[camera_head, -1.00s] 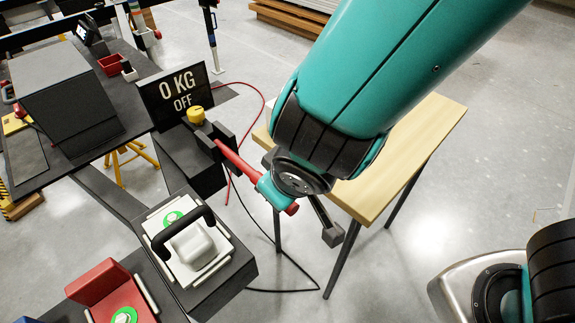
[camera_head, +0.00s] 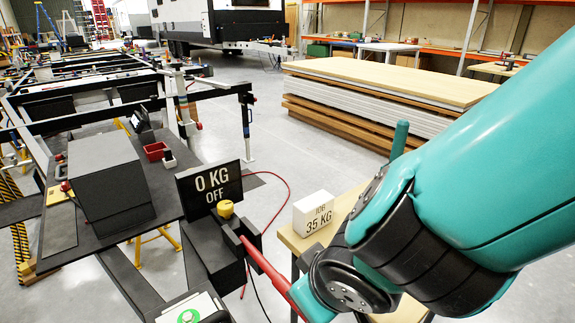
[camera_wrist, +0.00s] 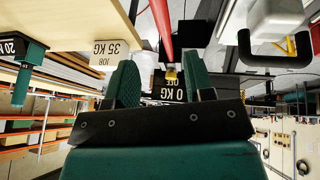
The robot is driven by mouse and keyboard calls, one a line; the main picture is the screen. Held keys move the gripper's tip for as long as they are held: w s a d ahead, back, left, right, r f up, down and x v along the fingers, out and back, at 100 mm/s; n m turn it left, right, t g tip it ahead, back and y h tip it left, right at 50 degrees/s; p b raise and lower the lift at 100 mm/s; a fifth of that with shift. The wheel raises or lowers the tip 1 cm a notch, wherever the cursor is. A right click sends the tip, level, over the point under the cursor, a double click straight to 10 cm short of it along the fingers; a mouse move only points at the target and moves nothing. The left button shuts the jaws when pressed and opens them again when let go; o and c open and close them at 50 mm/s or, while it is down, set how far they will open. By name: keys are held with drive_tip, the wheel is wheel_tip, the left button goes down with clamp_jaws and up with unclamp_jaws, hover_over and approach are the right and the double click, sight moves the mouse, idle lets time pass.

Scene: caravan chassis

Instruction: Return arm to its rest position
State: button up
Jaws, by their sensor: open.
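My teal arm (camera_head: 480,200) reaches in from the right of the head view, above the wooden table. Its black-banded wrist joint is near the bottom centre. My gripper (camera_wrist: 162,82) shows in the wrist view with its two green-padded fingers apart and nothing between them. The fingers are not clearly seen in the head view. Beyond them in the wrist view are the 0 KG sign and a red bar (camera_wrist: 161,20), all upside down.
A black sign (camera_head: 212,189) reads 0 KG OFF beside a yellow knob (camera_head: 225,209). The red bar (camera_head: 268,266) reaches toward my wrist. A white block (camera_head: 314,213) marked 35 KG stands on the wooden table (camera_head: 345,205). Stacked boards (camera_head: 380,95) lie behind, with open floor between.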

drive_tip(key=s+d+r+g+y+p, duration=0.1)
drive_tip(key=s+d+r+g, duration=0.1)
drive_tip(key=r, duration=0.5)
drive_tip(key=s+d+r+g+y+p, duration=0.1)
drive_tip(key=s+d+r+g+p, duration=0.1)
drive_tip(key=d+r, duration=0.4)
drive_tip(key=s+d+g, duration=0.1)
drive_tip(key=s, duration=0.1)
drive_tip(key=shift+s+r+y, duration=0.4)
